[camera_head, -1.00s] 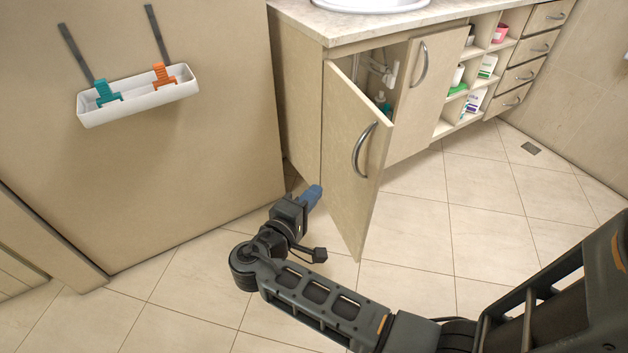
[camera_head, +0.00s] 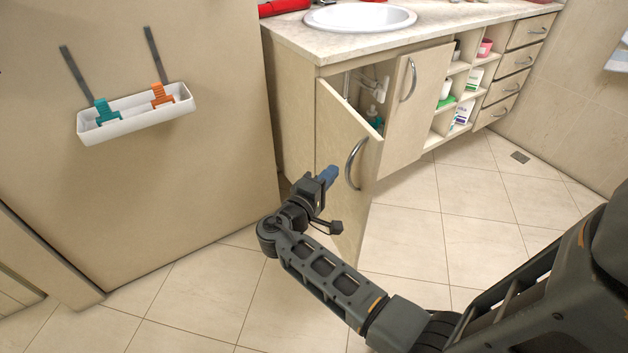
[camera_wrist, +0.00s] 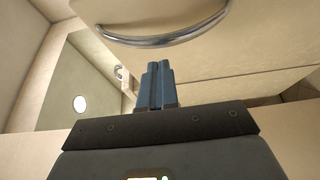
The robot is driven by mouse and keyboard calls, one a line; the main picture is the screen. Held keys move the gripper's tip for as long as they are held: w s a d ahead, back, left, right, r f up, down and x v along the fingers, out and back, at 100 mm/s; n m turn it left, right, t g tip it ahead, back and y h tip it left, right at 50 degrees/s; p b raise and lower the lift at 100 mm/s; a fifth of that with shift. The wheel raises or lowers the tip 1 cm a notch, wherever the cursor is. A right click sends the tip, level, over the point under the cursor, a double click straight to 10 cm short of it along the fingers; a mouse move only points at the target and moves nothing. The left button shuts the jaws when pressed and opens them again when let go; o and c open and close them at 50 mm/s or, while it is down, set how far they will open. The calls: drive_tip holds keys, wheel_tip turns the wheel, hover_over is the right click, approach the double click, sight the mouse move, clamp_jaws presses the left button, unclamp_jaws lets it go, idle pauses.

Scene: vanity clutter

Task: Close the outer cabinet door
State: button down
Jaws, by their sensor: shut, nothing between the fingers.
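The outer cabinet door (camera_head: 343,137) is beige with a curved metal handle (camera_head: 353,163) and stands partly open at the left end of the vanity. The inner door (camera_head: 418,92) to its right also has a curved handle. My gripper (camera_head: 330,174) has blue fingers that are shut and empty. It is on the outer face of the outer door, to the left of the handle. In the wrist view the fingers (camera_wrist: 157,85) point toward the door, and the handle (camera_wrist: 165,40) curves just ahead of them. I cannot tell whether the fingertips touch the door.
The white sink (camera_head: 360,18) sits in the countertop (camera_head: 440,32). Open shelves (camera_head: 450,95) with bottles and drawers (camera_head: 520,62) lie to the right. A tall panel with a white hanging tray (camera_head: 140,116) is at the left. The tiled floor (camera_head: 430,228) is clear.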

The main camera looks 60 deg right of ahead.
drive_tip(key=shift+s+d, duration=0.6)
drive_tip(key=shift+s, duration=0.15)
